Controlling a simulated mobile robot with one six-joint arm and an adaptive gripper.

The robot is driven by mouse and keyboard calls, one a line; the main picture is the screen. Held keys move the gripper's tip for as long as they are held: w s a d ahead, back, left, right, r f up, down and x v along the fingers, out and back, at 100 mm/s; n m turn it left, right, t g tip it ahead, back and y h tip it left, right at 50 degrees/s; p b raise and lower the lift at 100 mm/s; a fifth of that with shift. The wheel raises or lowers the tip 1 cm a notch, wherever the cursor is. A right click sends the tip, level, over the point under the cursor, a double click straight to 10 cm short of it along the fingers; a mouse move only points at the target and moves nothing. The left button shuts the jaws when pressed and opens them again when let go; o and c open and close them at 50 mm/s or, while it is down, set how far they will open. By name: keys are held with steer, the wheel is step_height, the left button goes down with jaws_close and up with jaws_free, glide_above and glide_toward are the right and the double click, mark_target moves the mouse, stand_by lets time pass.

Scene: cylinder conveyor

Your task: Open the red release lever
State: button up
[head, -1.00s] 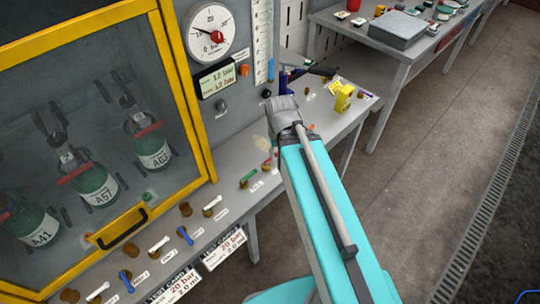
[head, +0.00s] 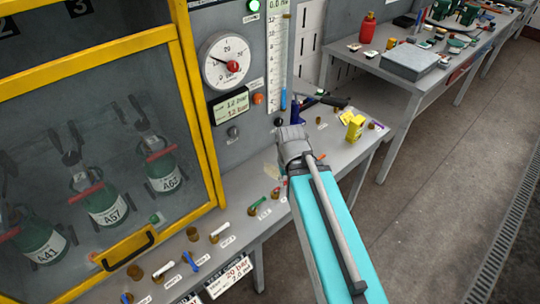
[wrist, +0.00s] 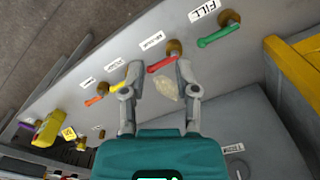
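The red lever (wrist: 161,65) sits on a brass valve on the bench's front strip, beside a white label I cannot read for sure. My gripper (wrist: 160,72) is open in the wrist view, with one finger on each side of the red lever's handle. The right finger is close to the lever's brass valve end; I cannot tell whether either finger touches. The yellow lever (wrist: 119,87) lies just left of the left finger. In the head view my arm hides the fingers and most of the red lever.
The green FILL lever (wrist: 220,36) is to the right and an orange lever (wrist: 93,101) is further left. A yellow object (head: 355,127) stands on the bench. A yellow-framed cabinet (head: 203,110) holds green bottles. A pressure gauge (head: 228,60) is on the panel.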

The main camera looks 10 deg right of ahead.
stand_by(0.5)
jaws_close()
steer(key=shift+a, duration=0.15)
